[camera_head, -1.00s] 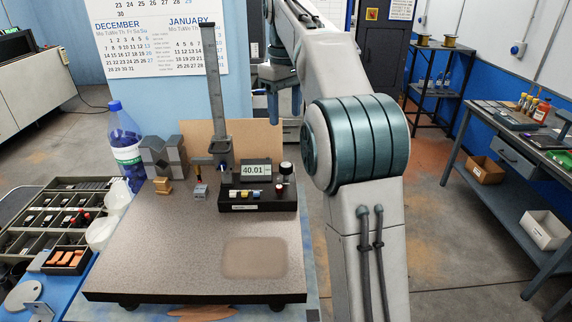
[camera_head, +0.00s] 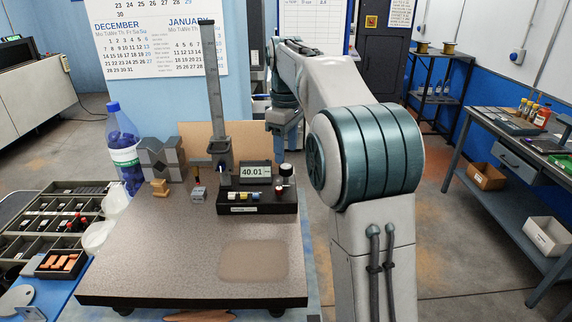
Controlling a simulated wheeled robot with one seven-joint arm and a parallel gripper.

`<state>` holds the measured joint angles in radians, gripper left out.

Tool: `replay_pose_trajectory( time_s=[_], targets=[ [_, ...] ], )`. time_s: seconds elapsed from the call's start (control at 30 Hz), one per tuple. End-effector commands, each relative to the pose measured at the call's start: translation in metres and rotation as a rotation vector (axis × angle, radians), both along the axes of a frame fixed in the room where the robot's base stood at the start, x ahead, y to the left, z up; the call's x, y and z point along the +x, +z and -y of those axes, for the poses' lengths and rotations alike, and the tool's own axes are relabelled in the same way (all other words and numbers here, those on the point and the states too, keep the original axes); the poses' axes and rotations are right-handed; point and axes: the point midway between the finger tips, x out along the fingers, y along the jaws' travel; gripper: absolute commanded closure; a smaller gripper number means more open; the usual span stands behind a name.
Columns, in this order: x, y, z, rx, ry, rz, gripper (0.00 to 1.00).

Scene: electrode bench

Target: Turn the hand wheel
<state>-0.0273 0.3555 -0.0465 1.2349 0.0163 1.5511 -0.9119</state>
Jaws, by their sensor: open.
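I cannot make out a hand wheel for certain. A small dark round knob (camera_head: 286,170) with a pale cap stands at the right end of a black box on the bench plate; it may be the wheel. A tall grey height gauge (camera_head: 214,90) rises behind the box, with its carriage low on the column. My gripper (camera_head: 285,148) points down behind and above the knob in the picture, open, with nothing seen between its fingers. It appears apart from the knob, though the depth between them is hard to judge.
The speckled plate (camera_head: 150,245) has clear room at its front. A display reading 40.01 (camera_head: 255,172), grey V-blocks (camera_head: 163,160) and a blue bottle (camera_head: 124,150) stand near the back. A parts tray (camera_head: 45,215) lies left. A side bench (camera_head: 510,150) stands right.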

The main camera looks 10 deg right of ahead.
Motion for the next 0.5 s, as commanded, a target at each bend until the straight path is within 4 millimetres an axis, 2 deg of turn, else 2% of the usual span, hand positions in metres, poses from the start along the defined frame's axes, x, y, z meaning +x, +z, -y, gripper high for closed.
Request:
replay_pose_trajectory(
  time_s=[0.03,0.2,0.5],
  targets=[
    [-0.001,-0.011,0.0,0.0,0.0,-0.004,0.47],
    [0.0,-0.033,0.0,0.0,0.0,-0.001,0.47],
    [0.0,-0.045,0.0,0.0,0.0,0.0,0.47]
  ],
)
